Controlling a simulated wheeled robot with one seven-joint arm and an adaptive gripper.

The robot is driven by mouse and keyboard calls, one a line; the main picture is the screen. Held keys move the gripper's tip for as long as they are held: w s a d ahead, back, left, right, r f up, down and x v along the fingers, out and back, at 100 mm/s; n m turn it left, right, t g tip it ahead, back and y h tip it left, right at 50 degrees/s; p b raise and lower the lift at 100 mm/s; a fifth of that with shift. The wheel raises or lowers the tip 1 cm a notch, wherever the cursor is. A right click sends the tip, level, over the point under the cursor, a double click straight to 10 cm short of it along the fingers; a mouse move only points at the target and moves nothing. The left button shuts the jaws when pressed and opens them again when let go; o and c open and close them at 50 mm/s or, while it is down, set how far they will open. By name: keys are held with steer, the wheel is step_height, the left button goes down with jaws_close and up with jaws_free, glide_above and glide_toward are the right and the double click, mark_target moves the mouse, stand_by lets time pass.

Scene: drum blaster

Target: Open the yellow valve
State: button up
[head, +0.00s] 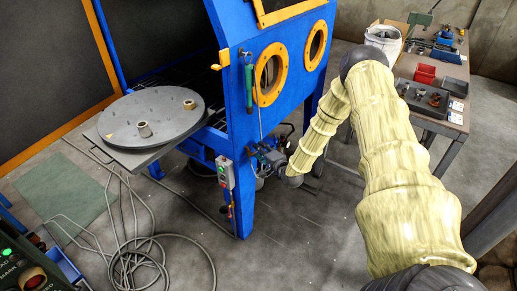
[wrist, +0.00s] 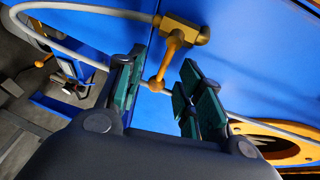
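The yellow valve (wrist: 184,32) shows in the wrist view, on a blue panel beside a grey hose. Its thin yellow lever slants down to a rounded end (wrist: 155,85). My gripper (wrist: 160,88) is open, with one green-padded finger on each side of the lever's end. I see no clear contact between the pads and the lever. In the head view my arm reaches down beside the blue blasting cabinet (head: 238,110); I cannot make out this valve or the finger state there.
An orange-ringed port (wrist: 270,142) lies at lower right in the wrist view. The head view shows a round turntable (head: 150,112) on the left, loose cables (head: 135,255) on the floor, and a workbench (head: 445,128) with red bins at the right.

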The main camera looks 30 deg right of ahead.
steer(key=shift+w+f, duration=0.2)
steer(key=shift+w, duration=0.85)
steer(key=shift+c, duration=0.4)
jaws_close()
